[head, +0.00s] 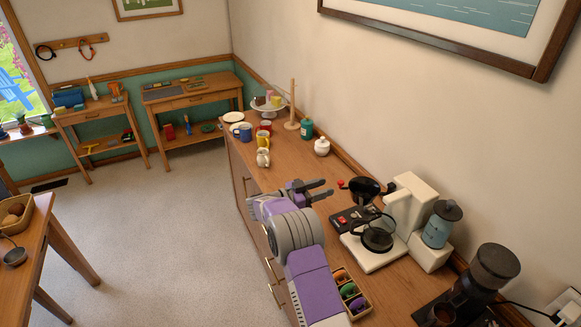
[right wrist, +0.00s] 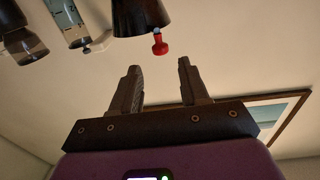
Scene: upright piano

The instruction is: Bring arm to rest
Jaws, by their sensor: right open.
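My right arm, purple and grey, reaches in from the bottom of the head view over the wooden counter (head: 283,178). My right gripper (head: 328,188) is open and empty, its two dark fingers pointing right toward the coffee maker (head: 404,205). Its fingers also show, spread with nothing between them, in the right wrist view (right wrist: 158,66). A black filter holder (head: 366,188) with a red knob (head: 341,184) is just beyond the fingertips in the head view. The red knob (right wrist: 159,46) also shows past the fingers in the right wrist view. My left gripper is not in view.
A glass carafe (head: 377,236) sits on the coffee maker. A grinder (head: 492,270) and a tray of colored pods (head: 349,291) are nearer. Mugs (head: 263,139), a white creamer (head: 263,157) and a white lidded pot (head: 322,146) stand farther back. Floor left of the counter is clear.

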